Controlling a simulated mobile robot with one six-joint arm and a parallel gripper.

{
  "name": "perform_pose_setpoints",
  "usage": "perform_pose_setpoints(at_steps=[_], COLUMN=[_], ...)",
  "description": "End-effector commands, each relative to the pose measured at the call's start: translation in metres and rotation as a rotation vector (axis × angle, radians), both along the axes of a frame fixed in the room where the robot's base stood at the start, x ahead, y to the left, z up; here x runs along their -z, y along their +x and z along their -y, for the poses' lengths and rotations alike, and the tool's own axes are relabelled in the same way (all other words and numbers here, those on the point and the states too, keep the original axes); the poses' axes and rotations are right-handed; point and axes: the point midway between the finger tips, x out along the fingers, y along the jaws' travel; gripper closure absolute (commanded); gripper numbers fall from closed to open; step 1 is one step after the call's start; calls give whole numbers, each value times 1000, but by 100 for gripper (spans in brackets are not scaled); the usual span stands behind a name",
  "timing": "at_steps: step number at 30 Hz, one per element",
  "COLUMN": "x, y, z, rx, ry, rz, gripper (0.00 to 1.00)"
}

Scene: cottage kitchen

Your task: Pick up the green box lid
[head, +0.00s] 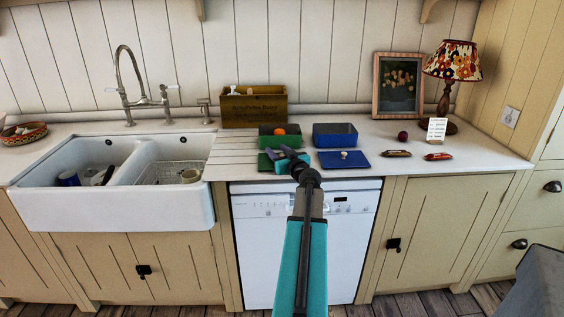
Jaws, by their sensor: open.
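The green box lid (266,163) lies flat on the counter in front of the green box (267,141). My gripper (284,153) is open and sits over the lid in the picture, hiding part of it. I cannot tell whether the gripper touches the lid or is above it. The green box is open and has an orange round thing (279,131) in it.
A blue box (335,141) stands right of the green one, with a blue lid (330,160) in front bearing a small pale thing (344,155). A wooden crate (254,108) stands behind. The sink (112,205) is left. Red pocketknives (438,156) lie right.

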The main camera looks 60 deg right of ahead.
Motion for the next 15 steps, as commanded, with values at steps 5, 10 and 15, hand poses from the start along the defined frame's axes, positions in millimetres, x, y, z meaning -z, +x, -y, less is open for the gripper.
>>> perform_pose_setpoints(at_steps=[5, 10, 15], x=[0, 0, 0], y=[0, 0, 1], z=[0, -1, -1], rx=[0, -1, -1], ry=[0, 0, 0], rz=[0, 0, 0], gripper=[59, 59, 81])
